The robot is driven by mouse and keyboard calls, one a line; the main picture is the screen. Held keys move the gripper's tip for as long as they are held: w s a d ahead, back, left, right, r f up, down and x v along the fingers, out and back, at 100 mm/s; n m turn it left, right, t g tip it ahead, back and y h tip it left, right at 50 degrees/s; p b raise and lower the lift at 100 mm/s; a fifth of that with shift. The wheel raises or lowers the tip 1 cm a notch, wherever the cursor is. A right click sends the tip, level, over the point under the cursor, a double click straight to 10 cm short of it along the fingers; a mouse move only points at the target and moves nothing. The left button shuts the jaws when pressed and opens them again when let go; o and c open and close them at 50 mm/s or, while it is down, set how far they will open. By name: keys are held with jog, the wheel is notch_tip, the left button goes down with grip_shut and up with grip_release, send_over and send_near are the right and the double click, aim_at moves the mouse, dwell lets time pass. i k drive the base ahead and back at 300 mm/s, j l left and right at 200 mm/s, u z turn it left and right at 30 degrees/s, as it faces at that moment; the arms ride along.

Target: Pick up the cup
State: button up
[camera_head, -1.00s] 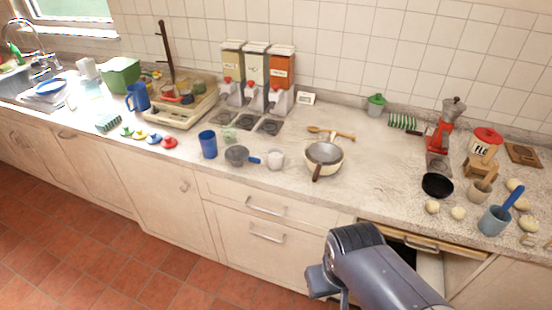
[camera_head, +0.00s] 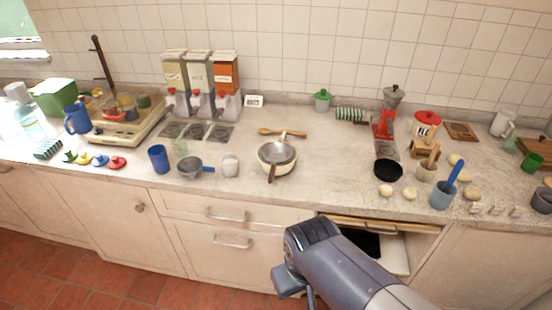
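Several cups stand on the counter (camera_head: 330,178), and I cannot tell which one is meant. A blue cup (camera_head: 159,159) stands upright near the front edge at the left. A small white cup (camera_head: 230,166) stands to its right, beyond a grey pan (camera_head: 190,168) with a blue handle. A pale green glass (camera_head: 180,146) is just behind the blue cup. A green cup (camera_head: 532,162) and a white mug (camera_head: 502,124) are at the far right. My arm rises at the bottom centre, in front of the cabinets and apart from the cups. My gripper's fingers do not show.
A strainer on a bowl (camera_head: 277,158) stands mid-counter. Three dispensers (camera_head: 200,82) stand by the wall. A blue-grey pot with a blue utensil (camera_head: 443,195) and a black pan (camera_head: 388,169) are to the right. A drawer (camera_head: 380,224) below is partly open. Counter right of the bowl is clear.

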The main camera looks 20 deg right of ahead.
aim_at(229, 162)
jog(key=i+z, duration=0.25)
jog(key=z, duration=0.2)
jog(key=i+z, duration=0.4)
jog(key=k, duration=0.1)
